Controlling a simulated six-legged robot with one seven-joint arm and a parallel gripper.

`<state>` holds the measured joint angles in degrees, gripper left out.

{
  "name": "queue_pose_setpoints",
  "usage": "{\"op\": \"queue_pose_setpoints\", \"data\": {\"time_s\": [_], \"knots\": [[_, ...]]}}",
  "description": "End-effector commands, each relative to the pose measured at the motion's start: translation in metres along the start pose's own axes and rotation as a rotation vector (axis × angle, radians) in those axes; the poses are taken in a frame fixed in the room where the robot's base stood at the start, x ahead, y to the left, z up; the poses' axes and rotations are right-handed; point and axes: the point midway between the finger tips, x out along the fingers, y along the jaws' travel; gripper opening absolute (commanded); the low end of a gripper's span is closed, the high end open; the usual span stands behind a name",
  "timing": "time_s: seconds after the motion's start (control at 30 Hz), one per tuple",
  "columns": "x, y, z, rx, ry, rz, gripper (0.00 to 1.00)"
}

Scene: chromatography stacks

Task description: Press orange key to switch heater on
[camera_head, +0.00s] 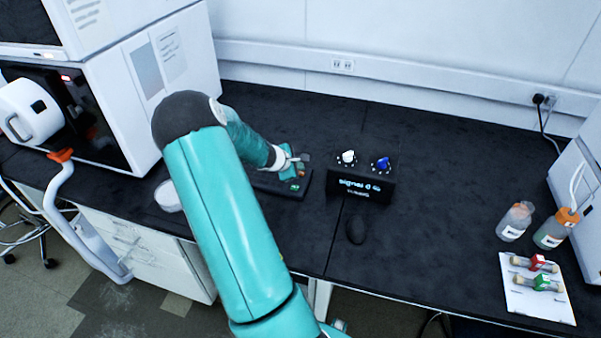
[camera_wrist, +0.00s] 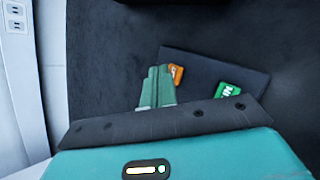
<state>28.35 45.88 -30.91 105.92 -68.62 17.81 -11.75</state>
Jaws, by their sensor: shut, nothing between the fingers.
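The orange key (camera_wrist: 178,74) sits on a dark key panel (camera_wrist: 203,66) in the wrist view, partly hidden by my fingers. A green key (camera_wrist: 228,90) is on the same panel, to the right. My gripper (camera_wrist: 160,70) is shut and empty, its fingertips just left of the orange key. Whether they touch it I cannot tell. In the head view my gripper (camera_head: 291,160) is over the far side of the key panel (camera_head: 267,183), and the green key (camera_head: 295,187) shows nearer the front. The orange key is hard to make out there.
A black box (camera_head: 361,188) with a lit display, a white knob (camera_head: 347,157) and a blue knob (camera_head: 381,164) stands right of the panel. A black mouse-like object (camera_head: 356,229) lies in front. Bottles (camera_head: 515,222) and a white tray (camera_head: 540,300) are at far right. The mid-right bench is clear.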

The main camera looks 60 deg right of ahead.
Motion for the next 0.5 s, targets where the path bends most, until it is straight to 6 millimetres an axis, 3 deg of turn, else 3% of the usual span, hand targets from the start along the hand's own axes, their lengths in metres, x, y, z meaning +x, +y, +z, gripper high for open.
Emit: {"op": "queue_pose_setpoints", "data": {"time_s": [0.27, 0.5], "knots": [[-0.002, 0.001, 0.001, 0.001, 0.000, 0.000, 0.00], [-0.016, 0.012, 0.012, 0.003, 0.000, 0.000, 0.00]]}}
